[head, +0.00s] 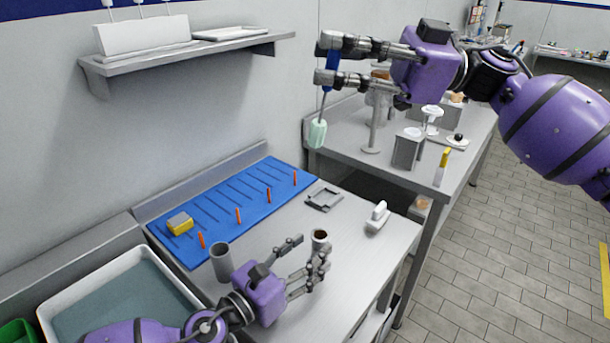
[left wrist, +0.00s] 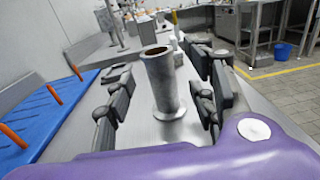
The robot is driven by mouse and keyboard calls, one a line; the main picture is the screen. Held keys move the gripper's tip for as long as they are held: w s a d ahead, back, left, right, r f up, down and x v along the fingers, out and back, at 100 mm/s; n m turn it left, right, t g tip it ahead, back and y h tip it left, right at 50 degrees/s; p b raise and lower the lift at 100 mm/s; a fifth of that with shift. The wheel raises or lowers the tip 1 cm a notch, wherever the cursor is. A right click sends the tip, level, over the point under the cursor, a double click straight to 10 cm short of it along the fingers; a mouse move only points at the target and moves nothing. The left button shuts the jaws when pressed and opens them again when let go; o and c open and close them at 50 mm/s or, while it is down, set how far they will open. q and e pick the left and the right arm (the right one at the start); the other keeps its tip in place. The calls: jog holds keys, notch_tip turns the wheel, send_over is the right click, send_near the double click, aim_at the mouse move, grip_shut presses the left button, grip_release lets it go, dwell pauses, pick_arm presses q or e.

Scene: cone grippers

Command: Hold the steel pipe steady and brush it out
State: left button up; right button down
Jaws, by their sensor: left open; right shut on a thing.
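The steel pipe (head: 320,236) stands upright on the metal table, its inside brown. In the left wrist view the pipe (left wrist: 160,85) shows a wide flange at its foot. My left gripper (head: 311,248) is open, with a finger on either side of the pipe and gaps between. My right gripper (head: 327,60) is raised above the far side of the table and shut on the blue handle of a brush (head: 317,133). The brush's pale green head hangs down, well above the pipe and apart from it.
A grey cylinder (head: 220,263) stands left of the pipe. A blue pegged mat (head: 220,205) with a yellow sponge (head: 180,223) lies at the back. A basin of water (head: 60,309) is at left; a white hand brush (head: 377,217) is at right.

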aim_at(315, 248)
pick_arm(q)
jog(key=shift+x, duration=2.15)
jog(key=shift+c, duration=0.4)
jog(key=shift+a, duration=0.1)
grip_shut()
jog(key=shift+y, duration=0.3)
jog(key=shift+n+t+y, duration=0.8)
jog(key=shift+n+y, duration=0.1)
